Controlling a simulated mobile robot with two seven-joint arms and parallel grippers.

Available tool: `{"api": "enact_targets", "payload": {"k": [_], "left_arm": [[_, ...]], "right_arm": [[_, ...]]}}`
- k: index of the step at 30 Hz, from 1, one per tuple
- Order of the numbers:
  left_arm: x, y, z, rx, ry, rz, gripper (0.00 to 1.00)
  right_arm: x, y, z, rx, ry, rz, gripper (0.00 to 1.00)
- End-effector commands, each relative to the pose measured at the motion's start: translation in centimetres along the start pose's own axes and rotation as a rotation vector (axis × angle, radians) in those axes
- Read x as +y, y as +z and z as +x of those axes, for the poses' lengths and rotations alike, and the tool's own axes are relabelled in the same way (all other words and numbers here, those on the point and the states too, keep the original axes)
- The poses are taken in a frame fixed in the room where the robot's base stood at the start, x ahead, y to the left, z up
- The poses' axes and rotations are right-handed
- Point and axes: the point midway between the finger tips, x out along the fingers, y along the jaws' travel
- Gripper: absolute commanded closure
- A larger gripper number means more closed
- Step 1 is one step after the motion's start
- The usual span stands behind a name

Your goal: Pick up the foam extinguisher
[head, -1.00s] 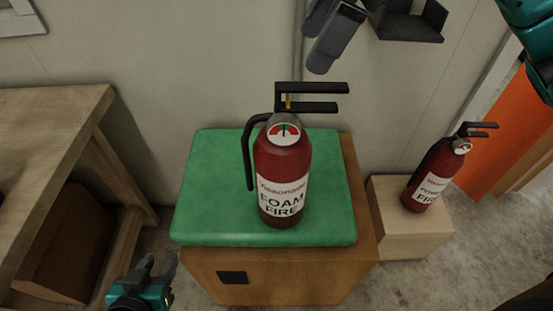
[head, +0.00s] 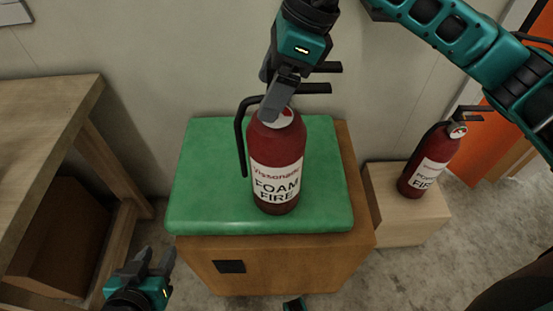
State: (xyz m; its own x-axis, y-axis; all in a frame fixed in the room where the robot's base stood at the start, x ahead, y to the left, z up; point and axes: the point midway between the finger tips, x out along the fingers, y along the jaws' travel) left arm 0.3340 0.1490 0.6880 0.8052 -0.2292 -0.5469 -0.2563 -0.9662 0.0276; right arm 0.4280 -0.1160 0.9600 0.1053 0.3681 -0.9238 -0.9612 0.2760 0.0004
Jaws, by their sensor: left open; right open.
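The foam extinguisher (head: 277,165) is red with a white label reading FOAM FIRE. It stands upright on a green cushioned top (head: 195,205), with a black hose on its left side and black handle levers at its top. My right gripper (head: 275,95) is open at the extinguisher's neck and handle. Its finger overlaps the gauge and partly hides the handle. I cannot tell whether it touches. My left gripper (head: 157,262) is open and empty at the lower left, apart from the extinguisher.
A second, similar red extinguisher (head: 430,165) stands on a pale wooden block (head: 405,220) to the right. The green top lies on a brown wooden box (head: 300,265). A wooden table (head: 45,120) stands at the left. A wall (head: 160,60) is close behind.

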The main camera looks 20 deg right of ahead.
Motion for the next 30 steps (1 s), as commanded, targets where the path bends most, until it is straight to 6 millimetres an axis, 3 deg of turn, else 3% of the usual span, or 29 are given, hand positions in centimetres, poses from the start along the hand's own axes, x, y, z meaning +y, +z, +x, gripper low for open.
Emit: {"api": "enact_targets", "payload": {"k": [5, 30], "left_arm": [[0.01, 0.12, 0.01, -0.003, 0.000, 0.001, 0.57], [0.09, 0.62, -0.14, -0.013, 0.001, -0.002, 0.57]], "right_arm": [[-0.01, 0.02, 0.00, 0.000, 0.000, 0.000, 0.14], [-0.01, 0.01, -0.06, 0.000, 0.000, 0.000, 0.93]]}}
